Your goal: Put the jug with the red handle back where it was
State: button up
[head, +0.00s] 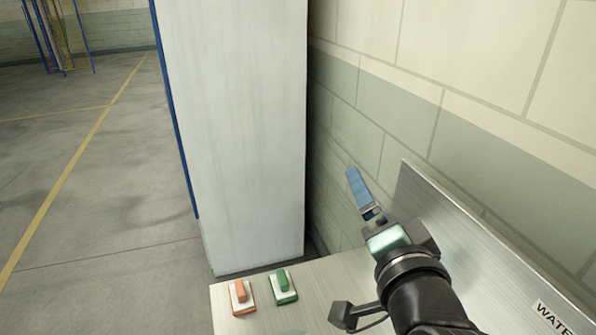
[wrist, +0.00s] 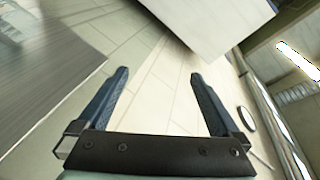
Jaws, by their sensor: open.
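No jug with a red handle shows in either view. My gripper (head: 358,188) is raised over the metal worktop (head: 325,283), near the wall, with its blue fingers pointing up and slightly left in the head view. In the wrist view my gripper (wrist: 159,78) has its two dark blue fingers spread wide apart, with nothing between them. My arm hides part of the worktop at the lower right.
A red block on a white base (head: 242,297) and a green one (head: 284,287) sit at the worktop's left end. A tall pale cabinet (head: 235,130) stands behind them. A metal backboard (head: 480,240) with a "WATE…" label runs along the block wall (head: 460,110). Open floor lies left.

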jog(key=s+a+r+n+t, duration=0.3)
jog(key=s+r, duration=0.1)
jog(key=r, duration=0.6)
jog(key=s+a+r+n+t, duration=0.4)
jog(key=s+r, duration=0.1)
jog(key=r, duration=0.5)
jog(key=s+a+r+n+t, duration=0.3)
jog(key=s+r, duration=0.1)
jog(key=r, duration=0.6)
jog(key=shift+s+a+n+t+h, duration=0.15)
jog(key=shift+s+n+t+h, duration=0.15)
jog(key=shift+h, duration=0.1)
